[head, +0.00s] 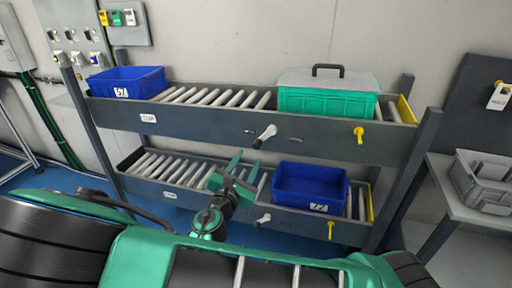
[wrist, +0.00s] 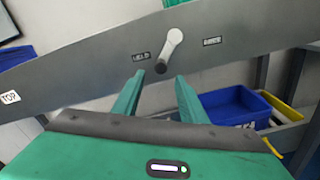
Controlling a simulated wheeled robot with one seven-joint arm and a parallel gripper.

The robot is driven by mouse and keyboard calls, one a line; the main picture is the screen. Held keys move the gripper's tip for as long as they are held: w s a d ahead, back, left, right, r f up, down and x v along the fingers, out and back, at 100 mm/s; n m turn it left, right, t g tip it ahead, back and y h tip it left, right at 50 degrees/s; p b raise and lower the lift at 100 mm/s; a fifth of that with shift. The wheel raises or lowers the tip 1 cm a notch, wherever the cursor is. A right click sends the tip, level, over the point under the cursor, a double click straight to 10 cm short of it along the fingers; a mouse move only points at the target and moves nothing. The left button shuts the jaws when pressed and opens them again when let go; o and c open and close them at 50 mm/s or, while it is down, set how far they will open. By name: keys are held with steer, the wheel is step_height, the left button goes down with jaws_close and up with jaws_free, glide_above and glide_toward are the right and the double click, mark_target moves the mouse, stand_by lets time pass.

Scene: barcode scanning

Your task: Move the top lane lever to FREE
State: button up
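The top lane lever (head: 265,135) is a pale lever with a dark end, on the front rail of the upper rack lane (head: 205,121). In the wrist view the lever (wrist: 174,42) slants, its dark end low and left, on the side of a label (wrist: 140,56) that seems to read HELD. A second label (wrist: 212,41), probably FREE, sits to the right. My gripper (head: 245,164) is open and empty below the lever. In the wrist view the gripper (wrist: 159,75) has its fingertips either side of the dark end in the picture; contact cannot be told.
A similar lower lever (head: 262,222) is on the bottom lane. A lidded green crate (head: 325,100) and a blue bin (head: 126,83) stand on the upper lane. Another blue bin (head: 310,188) is on the lower lane. A yellow lever (head: 359,132) is further right.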

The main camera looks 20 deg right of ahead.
mark_target(256, 147)
steer(key=x, duration=0.9)
steer(key=shift+d, duration=0.15)
